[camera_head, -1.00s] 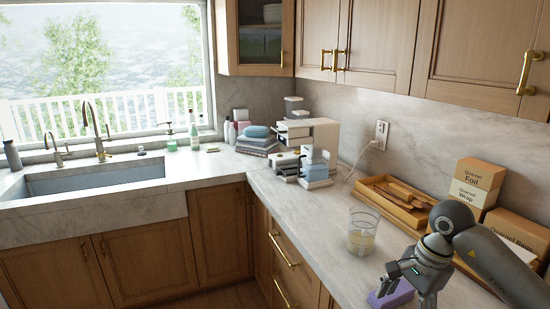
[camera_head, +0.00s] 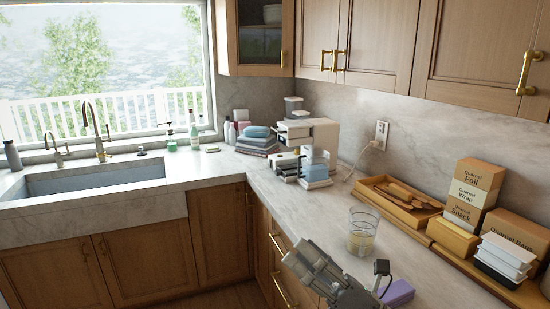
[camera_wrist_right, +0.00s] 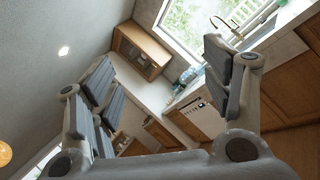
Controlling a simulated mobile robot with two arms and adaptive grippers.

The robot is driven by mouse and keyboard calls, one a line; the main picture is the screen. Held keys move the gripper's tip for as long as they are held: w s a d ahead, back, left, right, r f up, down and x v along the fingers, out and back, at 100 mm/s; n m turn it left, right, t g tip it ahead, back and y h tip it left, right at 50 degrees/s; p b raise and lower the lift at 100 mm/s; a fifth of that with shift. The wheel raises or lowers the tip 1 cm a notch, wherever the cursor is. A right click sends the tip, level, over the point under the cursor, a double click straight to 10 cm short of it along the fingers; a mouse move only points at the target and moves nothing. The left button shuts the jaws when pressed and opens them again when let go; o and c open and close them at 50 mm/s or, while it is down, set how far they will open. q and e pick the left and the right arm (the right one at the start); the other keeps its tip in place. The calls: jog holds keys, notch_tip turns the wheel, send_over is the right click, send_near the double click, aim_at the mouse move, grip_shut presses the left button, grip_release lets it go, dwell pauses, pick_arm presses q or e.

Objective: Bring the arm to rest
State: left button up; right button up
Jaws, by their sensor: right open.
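My right gripper (camera_head: 306,262) is at the bottom centre of the head view, in front of the counter's drawer fronts and near the counter edge. It is empty. In the right wrist view my right gripper (camera_wrist_right: 165,95) has its fingers spread wide, with only the room between them. A glass (camera_head: 362,232) with pale liquid stands on the counter just beyond the gripper. A purple block (camera_head: 398,293) lies on the counter to the right of the gripper. My left gripper is in neither view.
A wooden tray (camera_head: 432,219) holds wooden utensils. A coffee machine (camera_head: 318,132) stands in the corner. The counter (camera_head: 315,205) between is clear. The sink (camera_head: 95,178) is at left.

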jog(key=w+d+f+m+t+h, duration=0.1)
jog(key=d+f+m+t+h, duration=0.2)
jog(key=d+m+h, duration=0.45)
jog(key=w+d+f+m+t+h, duration=0.1)
jog(key=d+f+m+t+h, duration=0.3)
jog(key=m, duration=0.7)
jog(key=s+d+f+m+g+h, duration=0.2)
jog(key=f+m+g+h, duration=0.15)
jog(key=f+m, duration=0.2)
jog(key=s+d+f+m+g+h, duration=0.3)
jog(key=f+m+h, duration=0.1)
jog(key=f, duration=0.2)
jog(key=s+a+f+m+g+y, duration=0.1)
jog(key=s+f+m+g, duration=0.3)
jog(key=s+f+g, duration=0.5)
jog(key=s+a+f+m+g, duration=0.1)
jog(key=s+f+m+g, duration=0.45)
jog(key=s, duration=0.85)
notch_tip(320, 180, down, 25)
jog(key=n+t, duration=0.2)
jog(key=s+d+f+g, duration=0.1)
jog(key=s+d+f, duration=0.2)
jog(key=s+f, duration=1.4)
jog(key=shift+d+f, duration=0.2)
jog(key=shift+f, duration=0.35)
